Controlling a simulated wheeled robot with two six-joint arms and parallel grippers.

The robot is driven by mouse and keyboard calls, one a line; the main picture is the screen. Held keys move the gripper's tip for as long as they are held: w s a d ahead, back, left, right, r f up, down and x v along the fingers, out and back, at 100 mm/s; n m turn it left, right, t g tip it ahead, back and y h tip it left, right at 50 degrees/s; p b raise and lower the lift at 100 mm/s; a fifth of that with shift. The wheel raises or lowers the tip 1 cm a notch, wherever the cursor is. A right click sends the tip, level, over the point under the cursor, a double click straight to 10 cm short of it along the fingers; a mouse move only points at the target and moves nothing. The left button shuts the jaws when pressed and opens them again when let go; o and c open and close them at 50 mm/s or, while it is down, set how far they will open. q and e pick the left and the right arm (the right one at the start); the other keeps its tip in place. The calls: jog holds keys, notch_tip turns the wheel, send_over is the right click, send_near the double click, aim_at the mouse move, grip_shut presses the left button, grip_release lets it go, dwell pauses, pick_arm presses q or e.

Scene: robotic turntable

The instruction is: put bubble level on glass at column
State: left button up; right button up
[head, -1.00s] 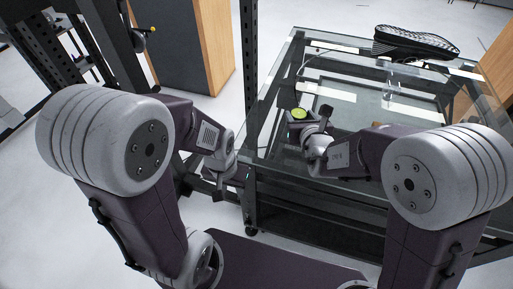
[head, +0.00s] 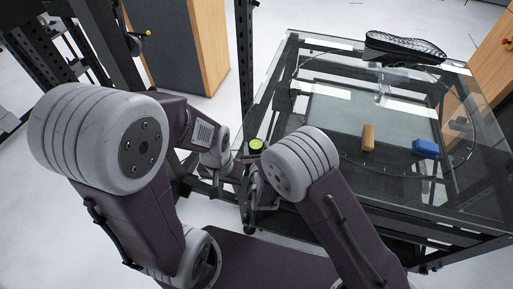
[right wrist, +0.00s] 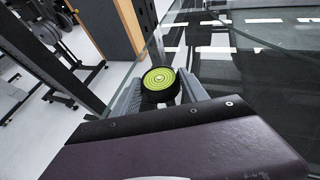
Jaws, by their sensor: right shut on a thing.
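The bubble level (head: 256,144) is a small round black disc with a yellow-green face. My right gripper (right wrist: 161,88) is shut on it, one grey finger on each side, with the green face up in the right wrist view. In the head view it is near the left edge of the glass top (head: 330,110); I cannot tell whether it touches the glass. The black column (head: 244,70) rises behind it. My left gripper (head: 238,176) is low, just left of and below the level; its fingers are too small and overlapped to read.
On the table are a tan block (head: 368,138), a blue block (head: 425,149) and a black ridged object (head: 404,47) at the far edge. A wood-sided cabinet (head: 207,45) stands behind the column. The glass middle is mostly clear.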

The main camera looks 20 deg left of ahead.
jog(key=shift+f+b, duration=0.3)
jog(key=shift+f, duration=0.1)
jog(key=o, duration=1.4)
jog(key=shift+r, duration=0.1)
jog(key=shift+r+p, duration=0.25)
jog(key=shift+p, duration=0.15)
jog(key=v, duration=0.7)
jog(key=shift+s+b, duration=0.15)
jog(key=shift+b, duration=0.15)
jog(key=shift+d, duration=0.1)
